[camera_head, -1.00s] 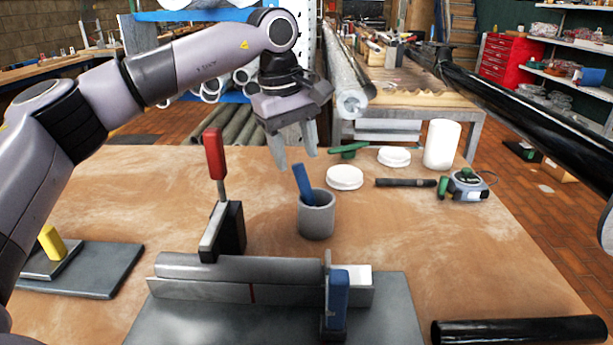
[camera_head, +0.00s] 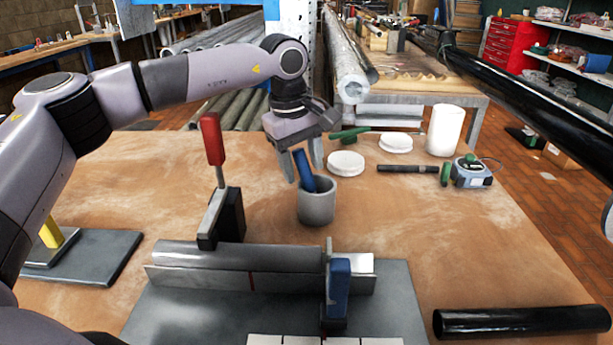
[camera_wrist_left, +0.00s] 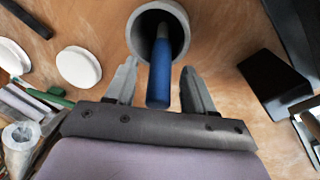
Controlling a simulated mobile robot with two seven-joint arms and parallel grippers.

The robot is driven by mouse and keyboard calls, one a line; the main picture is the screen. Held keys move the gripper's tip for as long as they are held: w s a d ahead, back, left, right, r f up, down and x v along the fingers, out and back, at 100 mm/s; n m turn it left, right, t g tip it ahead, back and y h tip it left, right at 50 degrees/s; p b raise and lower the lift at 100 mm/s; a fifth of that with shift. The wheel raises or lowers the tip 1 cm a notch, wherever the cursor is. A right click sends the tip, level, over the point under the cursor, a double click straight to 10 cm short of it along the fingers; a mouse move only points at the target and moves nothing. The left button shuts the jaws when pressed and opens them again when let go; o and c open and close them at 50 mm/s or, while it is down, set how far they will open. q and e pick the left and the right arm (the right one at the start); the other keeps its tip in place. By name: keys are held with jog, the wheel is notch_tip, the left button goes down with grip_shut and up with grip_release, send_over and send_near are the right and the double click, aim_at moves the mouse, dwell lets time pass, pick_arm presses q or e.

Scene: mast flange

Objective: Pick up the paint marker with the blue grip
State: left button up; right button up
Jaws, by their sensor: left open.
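The paint marker with the blue grip (camera_head: 303,168) leans in a grey cup (camera_head: 317,207) on the workbench, its blue end sticking up out of the rim. My left gripper (camera_head: 303,166) is open and pointing down, with its fingers on either side of the blue end. The left wrist view shows the blue grip (camera_wrist_left: 159,86) between the two open fingers (camera_wrist_left: 160,85), with a visible gap to each, and the cup (camera_wrist_left: 134,36) just beyond the fingertips. The marker's lower end is inside the cup. My right gripper is not in view.
A red-handled clamp (camera_head: 212,140) stands left of the cup, and a grey pipe in a fixture (camera_head: 240,257) lies in front. White lids (camera_head: 346,163), a black marker (camera_head: 408,169) and a tape measure (camera_head: 471,172) lie to the right.

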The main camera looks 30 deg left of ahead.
pick_arm(q)
grip_shut()
jog(key=shift+r, duration=0.1)
